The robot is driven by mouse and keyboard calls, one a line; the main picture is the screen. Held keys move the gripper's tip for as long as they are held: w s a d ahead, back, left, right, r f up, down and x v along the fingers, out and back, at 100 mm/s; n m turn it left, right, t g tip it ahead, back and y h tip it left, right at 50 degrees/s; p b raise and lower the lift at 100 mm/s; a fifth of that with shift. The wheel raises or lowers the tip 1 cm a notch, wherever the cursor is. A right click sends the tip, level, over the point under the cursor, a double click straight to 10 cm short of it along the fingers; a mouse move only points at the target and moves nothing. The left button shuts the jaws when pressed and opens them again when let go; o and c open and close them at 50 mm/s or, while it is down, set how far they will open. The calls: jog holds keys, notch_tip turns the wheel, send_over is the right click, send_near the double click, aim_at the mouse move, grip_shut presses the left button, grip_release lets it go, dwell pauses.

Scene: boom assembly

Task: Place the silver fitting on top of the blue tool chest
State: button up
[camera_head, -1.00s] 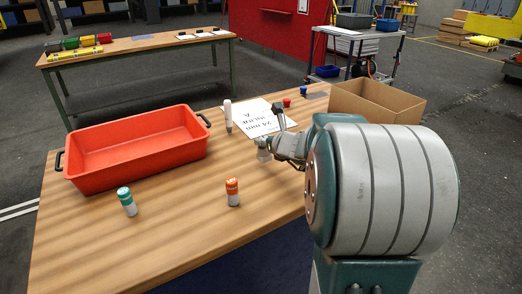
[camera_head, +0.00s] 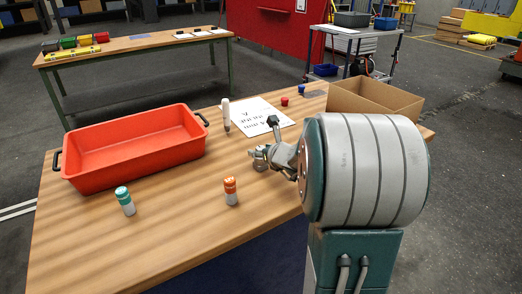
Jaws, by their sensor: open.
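My gripper (camera_head: 259,160) hangs low over the wooden table, right of the middle of the picture. It is open. Small rounded silver parts show at its tip. I cannot tell whether they are only its fingers or also the silver fitting. I cannot make out the silver fitting anywhere else; my thick arm hides the right part of the table. No blue tool chest can be clearly made out. A dark blue surface (camera_head: 245,262) shows below the table's front edge, but I cannot tell what it is.
The table (camera_head: 165,235) holds a red tray (camera_head: 92,179), a teal-topped bottle (camera_head: 125,202), an orange-topped bottle (camera_head: 230,191), a white bottle (camera_head: 226,117), a printed sheet (camera_head: 250,107) and a cardboard box (camera_head: 372,93). The front left is clear. Another bench (camera_head: 140,47) stands behind.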

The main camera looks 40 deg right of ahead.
jog(key=shift+r, duration=0.15)
jog(key=d+v, duration=0.1)
jog(key=v, duration=1.1)
jog(key=s+a+n+g+y, duration=0.2)
jog(key=a+n+y, duration=0.1)
jog(key=a+n, duration=0.65)
jog(key=s+a+n+g+y, duration=0.2)
jog(key=a+n+g, duration=0.1)
jog(key=a+n, duration=0.65)
jog(key=s+a+f+n+g+h, duration=0.1)
jog(key=s+a+n+h, duration=0.3)
jog(key=s+n, duration=0.7)
jog(key=shift+s+a+n+g, duration=0.2)
jog(key=shift+a+n+g, duration=0.75)
jog(key=shift+n, duration=2.45)
jog(key=shift+f, duration=0.15)
